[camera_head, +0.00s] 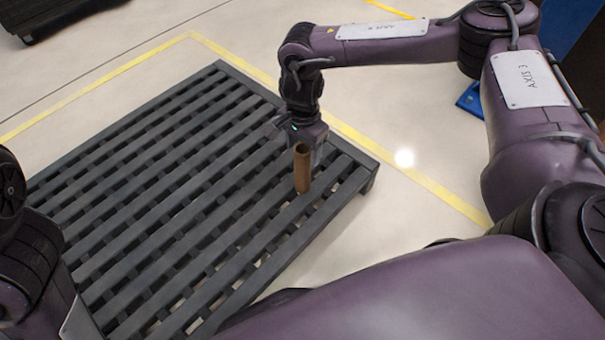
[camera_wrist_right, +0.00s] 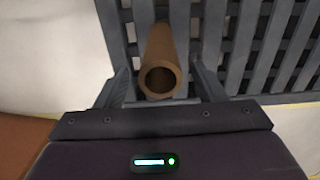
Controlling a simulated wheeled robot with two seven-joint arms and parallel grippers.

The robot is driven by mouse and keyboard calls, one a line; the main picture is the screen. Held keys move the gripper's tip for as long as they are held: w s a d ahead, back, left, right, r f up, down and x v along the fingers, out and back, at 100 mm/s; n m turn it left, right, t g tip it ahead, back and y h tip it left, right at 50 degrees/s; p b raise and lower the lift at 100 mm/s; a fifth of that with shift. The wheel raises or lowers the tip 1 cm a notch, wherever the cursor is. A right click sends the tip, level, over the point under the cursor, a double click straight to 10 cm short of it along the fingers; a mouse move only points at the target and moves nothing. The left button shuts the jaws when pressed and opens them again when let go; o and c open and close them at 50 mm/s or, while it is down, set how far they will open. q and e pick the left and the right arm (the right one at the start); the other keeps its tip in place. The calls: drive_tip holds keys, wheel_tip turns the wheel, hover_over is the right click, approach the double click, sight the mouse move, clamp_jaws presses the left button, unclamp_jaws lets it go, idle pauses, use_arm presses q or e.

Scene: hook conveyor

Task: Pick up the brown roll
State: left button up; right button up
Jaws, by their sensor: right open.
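The brown roll (camera_head: 302,168) is a hollow tube standing upright near the right corner of the dark slatted pallet. In the right wrist view the brown roll (camera_wrist_right: 161,62) lies between the two fingers, its open end facing the camera. My right gripper (camera_wrist_right: 165,88) is open, one finger on each side of the roll, with a gap on both sides. In the head view my right gripper (camera_head: 308,150) is at the roll, and its fingers are partly hidden behind it. My left arm shows at the left edge, but its gripper is out of view.
The dark slatted pallet (camera_head: 150,190) is otherwise bare. Yellow lines (camera_head: 100,83) mark the pale floor around it. A blue object (camera_head: 470,99) lies on the floor behind my right arm. A dark object (camera_head: 35,20) stands at the top left.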

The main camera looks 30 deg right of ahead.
drive_tip(key=shift+f, duration=0.65)
drive_tip(key=shift+r, duration=0.1)
drive_tip(key=c, duration=1.3)
